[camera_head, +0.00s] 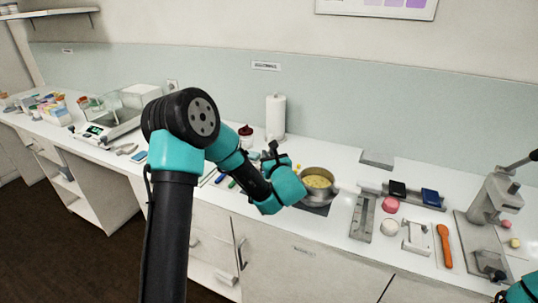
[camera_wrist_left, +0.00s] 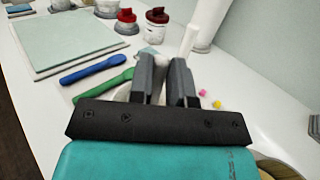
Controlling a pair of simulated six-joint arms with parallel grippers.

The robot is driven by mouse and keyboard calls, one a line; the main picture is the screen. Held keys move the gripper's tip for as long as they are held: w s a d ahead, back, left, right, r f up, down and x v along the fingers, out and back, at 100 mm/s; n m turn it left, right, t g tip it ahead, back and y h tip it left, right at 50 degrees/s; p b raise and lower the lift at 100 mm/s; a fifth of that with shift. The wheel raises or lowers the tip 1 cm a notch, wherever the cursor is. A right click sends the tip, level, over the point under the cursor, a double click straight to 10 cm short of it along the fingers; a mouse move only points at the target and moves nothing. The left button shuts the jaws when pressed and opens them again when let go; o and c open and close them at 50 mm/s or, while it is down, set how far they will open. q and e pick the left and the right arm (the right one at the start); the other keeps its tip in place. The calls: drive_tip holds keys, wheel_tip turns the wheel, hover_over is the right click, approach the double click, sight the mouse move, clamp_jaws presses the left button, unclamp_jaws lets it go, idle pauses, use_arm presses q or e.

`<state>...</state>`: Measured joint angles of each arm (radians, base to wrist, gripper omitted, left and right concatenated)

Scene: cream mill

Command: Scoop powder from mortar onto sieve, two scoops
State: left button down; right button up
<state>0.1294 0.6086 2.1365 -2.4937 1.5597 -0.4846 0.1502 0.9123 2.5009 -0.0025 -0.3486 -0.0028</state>
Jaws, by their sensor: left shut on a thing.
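My left gripper (camera_head: 270,150) is above the bench, left of a metal bowl (camera_head: 305,174) holding pale yellow powder (camera_head: 317,181). In the left wrist view, its two grey fingers (camera_wrist_left: 163,78) are close together around a pale, thin thing (camera_wrist_left: 160,66), mostly hidden, so I cannot tell what it is. The rim of a round vessel (camera_wrist_left: 272,161) shows at that view's lower right. Only a teal part of my right arm (camera_head: 524,290) shows at the lower right corner; the state of its jaws is unclear. I cannot make out a sieve for certain.
Blue (camera_wrist_left: 92,70) and green (camera_wrist_left: 103,86) spatulas lie beside my left gripper. A red-lidded jar (camera_head: 246,133) and a paper roll (camera_head: 275,117) stand behind it. An orange spoon (camera_head: 444,245) and a lever press (camera_head: 496,205) are at the right.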

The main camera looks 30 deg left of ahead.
use_arm(q)
wheel_tip(320, 180, up, 9)
drive_tip(key=shift+f, duration=0.15)
idle(1.4)
idle(0.4)
